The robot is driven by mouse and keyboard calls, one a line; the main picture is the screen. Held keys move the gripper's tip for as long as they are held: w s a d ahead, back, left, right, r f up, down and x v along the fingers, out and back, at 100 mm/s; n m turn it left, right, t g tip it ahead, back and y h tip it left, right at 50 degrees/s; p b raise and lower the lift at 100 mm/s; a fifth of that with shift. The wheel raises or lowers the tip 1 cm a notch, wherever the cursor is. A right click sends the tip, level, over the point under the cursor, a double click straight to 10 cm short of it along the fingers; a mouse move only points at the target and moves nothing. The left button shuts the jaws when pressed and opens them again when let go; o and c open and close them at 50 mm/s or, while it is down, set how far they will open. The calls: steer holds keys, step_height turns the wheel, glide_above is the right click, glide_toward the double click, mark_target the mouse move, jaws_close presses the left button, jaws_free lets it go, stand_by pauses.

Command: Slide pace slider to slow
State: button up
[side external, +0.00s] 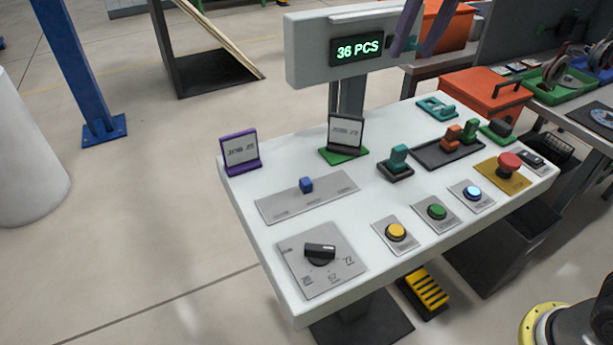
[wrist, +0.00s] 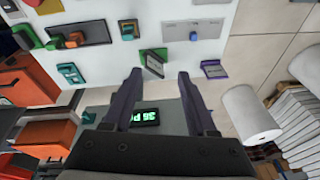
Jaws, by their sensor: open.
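The pace slider appears to be the blue knob (side external: 306,185) on a long grey plate (side external: 275,208) on the white console. The knob stands near the middle of its track. Labels at the plate's ends are too small to read. In the wrist view the blue knob (wrist: 194,36) and its plate (wrist: 215,25) show at the top, beyond the fingertips. My gripper (side external: 413,50) is at the top of the side view, by the display, well above and away from the slider. In the wrist view my gripper (wrist: 158,75) is open and empty, with dark purple fingers.
A display reading "36 PCS" (side external: 357,50) stands behind the console. Two card stands, purple (side external: 241,152) and green-based (side external: 345,137), stand behind the slider. A black rotary knob (side external: 320,251) is in front of it. Buttons (side external: 396,232) and a red emergency stop (side external: 509,163) are to the right.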

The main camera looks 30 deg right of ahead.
steer(key=w+a+f+g, duration=0.1)
steer(key=w+a+f, duration=0.6)
steer(key=w+a, duration=0.1)
steer(key=n+g, duration=0.2)
glide_toward(306, 180)
steer(key=shift+h, duration=0.3)
steer(key=f, duration=0.9)
steer(key=shift+s+a+f, duration=0.1)
steer(key=shift+s+a, duration=0.05)
steer(key=shift+a, duration=0.15)
jaws_close()
